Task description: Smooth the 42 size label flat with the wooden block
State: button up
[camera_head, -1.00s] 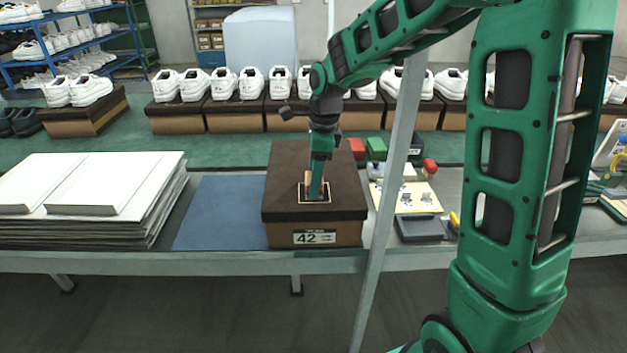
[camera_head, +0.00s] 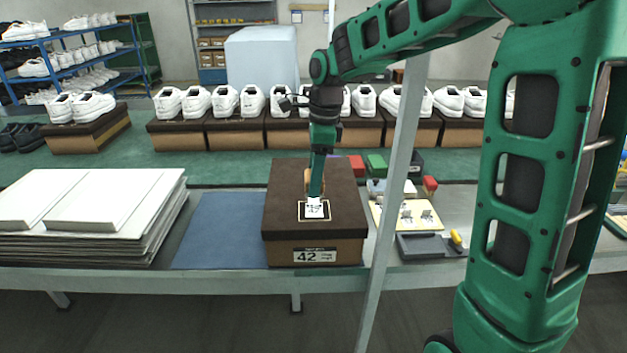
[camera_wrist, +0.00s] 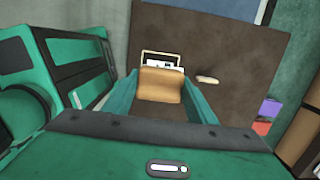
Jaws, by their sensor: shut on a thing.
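My gripper (camera_head: 315,192) is shut on the wooden block (camera_wrist: 160,84), a tan block between the fingers in the wrist view. Its tan edge shows beside the fingers in the head view (camera_head: 307,181). A white label (camera_head: 316,209) with dark print lies inside a pale outlined square on the brown shoe box lid (camera_head: 345,190); its print is too small to read. The block is just behind the label in the head view, and I cannot tell if it touches the lid. In the wrist view the block partly hides the label (camera_wrist: 165,61). The box front bears a 42 panel (camera_head: 314,256).
A blue mat (camera_head: 215,230) and stacked white boards (camera_head: 90,205) lie left of the box. A cream sheet with labels (camera_head: 420,216), a dark tray (camera_head: 425,246) and red and green blocks (camera_head: 376,165) are right. A grey post (camera_head: 395,170) stands in front.

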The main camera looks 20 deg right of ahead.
jog(key=shift+r, duration=1.5)
